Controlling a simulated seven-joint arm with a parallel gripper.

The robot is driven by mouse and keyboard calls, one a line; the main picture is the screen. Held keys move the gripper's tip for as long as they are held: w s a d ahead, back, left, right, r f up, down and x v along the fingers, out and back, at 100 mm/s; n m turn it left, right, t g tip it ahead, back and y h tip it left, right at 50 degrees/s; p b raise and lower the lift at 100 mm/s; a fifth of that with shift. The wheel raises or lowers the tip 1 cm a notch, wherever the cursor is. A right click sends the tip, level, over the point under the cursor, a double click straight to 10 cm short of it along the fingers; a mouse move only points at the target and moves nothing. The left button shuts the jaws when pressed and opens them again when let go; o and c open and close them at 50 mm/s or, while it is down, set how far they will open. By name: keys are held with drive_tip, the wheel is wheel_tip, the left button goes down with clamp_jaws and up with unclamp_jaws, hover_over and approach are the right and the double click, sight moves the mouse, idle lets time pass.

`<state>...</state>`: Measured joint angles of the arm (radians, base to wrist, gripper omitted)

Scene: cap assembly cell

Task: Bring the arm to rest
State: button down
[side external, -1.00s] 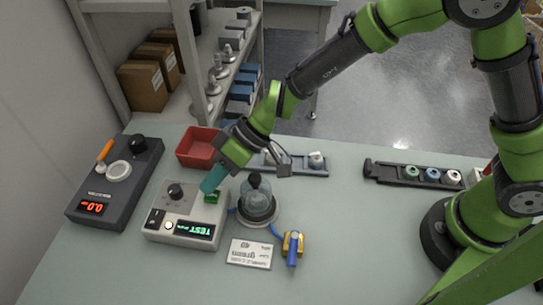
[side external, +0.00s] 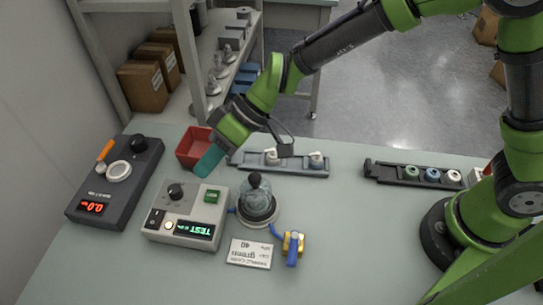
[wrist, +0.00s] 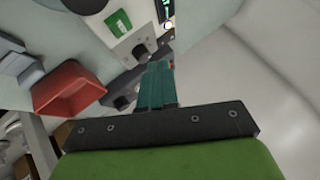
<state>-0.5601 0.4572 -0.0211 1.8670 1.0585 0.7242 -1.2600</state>
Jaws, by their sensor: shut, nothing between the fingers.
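My gripper (side external: 209,161) is shut and empty, with its teal fingers together. In the side external view it hangs above the table, in front of the red bin and behind the test box (side external: 187,214). The test box has a lit display reading TEST, a black knob and a green button (side external: 213,196). In the wrist view the closed fingers (wrist: 158,84) point toward the test box, and the green button (wrist: 118,24) shows at the top. The fingers look apart from the box.
A red bin (side external: 188,147) stands behind my gripper. A glass dome (side external: 257,196) on a round base, a blue-handled valve (side external: 292,246) and a label card (side external: 250,253) are at centre. A dark scale unit (side external: 92,205) is at left.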

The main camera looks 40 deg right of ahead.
idle(0.5)
drive_tip(key=d+r+m+t, duration=0.1)
drive_tip(key=d+r+m, duration=0.1)
drive_tip(key=d+r, duration=0.55)
drive_tip(key=s+d+r+m+t+h, duration=0.1)
drive_tip(key=s+d+m+h, duration=0.1)
drive_tip(key=d, duration=0.6)
drive_tip(key=s+d+r+m+t+h, duration=0.2)
drive_tip(key=s+d+m, duration=0.2)
drive_tip(key=s+d, duration=0.3)
drive_tip(key=s+d+r+m+t+h, duration=0.1)
drive_tip(key=s+d+m+h, duration=0.2)
drive_tip(key=d, duration=0.6)
drive_tip(key=shift+s+d+r+t, duration=0.25)
drive_tip(key=shift+s+r+t, duration=0.15)
drive_tip(key=shift+s, duration=0.45)
drive_tip(key=shift+a, duration=0.15)
